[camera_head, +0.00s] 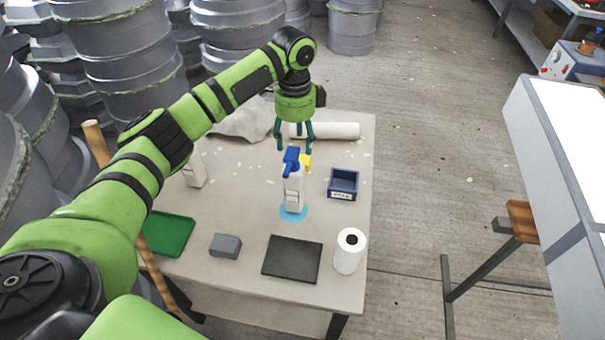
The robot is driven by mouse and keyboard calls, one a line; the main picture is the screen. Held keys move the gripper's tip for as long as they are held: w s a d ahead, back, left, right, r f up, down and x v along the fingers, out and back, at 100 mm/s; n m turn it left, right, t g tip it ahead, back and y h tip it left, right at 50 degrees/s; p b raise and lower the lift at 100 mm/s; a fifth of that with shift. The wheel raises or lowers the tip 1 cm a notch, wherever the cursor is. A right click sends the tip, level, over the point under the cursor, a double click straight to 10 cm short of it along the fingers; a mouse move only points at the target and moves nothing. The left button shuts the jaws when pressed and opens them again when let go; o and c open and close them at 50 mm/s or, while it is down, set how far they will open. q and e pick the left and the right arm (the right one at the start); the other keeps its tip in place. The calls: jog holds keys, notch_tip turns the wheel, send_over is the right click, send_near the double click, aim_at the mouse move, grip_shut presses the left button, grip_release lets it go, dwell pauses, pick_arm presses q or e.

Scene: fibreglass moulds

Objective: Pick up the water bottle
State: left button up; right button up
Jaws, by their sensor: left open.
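The water bottle (293,193) looks like a white spray bottle with a blue head and a yellow trigger. It stands upright on a light blue round patch (288,216) near the middle of the table (235,202). My left gripper (296,143) is open and empty, with its dark green fingers pointing down. In the picture it is just above the bottle's head; how far it is in depth from the bottle I cannot tell. My right gripper does not show.
A blue bin (343,184) stands right of the bottle. A black plate (292,260), a white roll (349,251), a grey block (225,246) and a green tray (168,234) lie nearer. A white container (195,171) stands left. A white tube (340,131) lies behind.

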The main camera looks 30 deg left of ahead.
aim_at(291, 152)
pick_arm(q)
jog(key=shift+w+f, duration=0.3)
jog(key=shift+f, duration=0.1)
jog(key=shift+f+p, duration=0.3)
jog(key=shift+f, duration=0.05)
jog(key=shift+s+a+f+p, duration=0.15)
jog(key=shift+s+f+p, duration=0.35)
jog(key=shift+f, duration=0.1)
jog(key=shift+s+a+f+p, duration=0.15)
jog(key=shift+s+f+p, duration=0.35)
jog(key=shift+f, duration=0.1)
jog(key=f, duration=0.2)
jog(key=shift+w+f, duration=0.25)
jog(key=shift+f, duration=0.05)
jog(key=shift+w+f, duration=0.1)
jog(key=shift+f, duration=0.15)
jog(key=c, duration=0.4)
grip_shut()
jog(key=shift+o, duration=2)
grip_release()
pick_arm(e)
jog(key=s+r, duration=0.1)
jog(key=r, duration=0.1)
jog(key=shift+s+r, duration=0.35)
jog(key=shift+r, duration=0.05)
pick_arm(q)
jog(key=shift+r, duration=0.1)
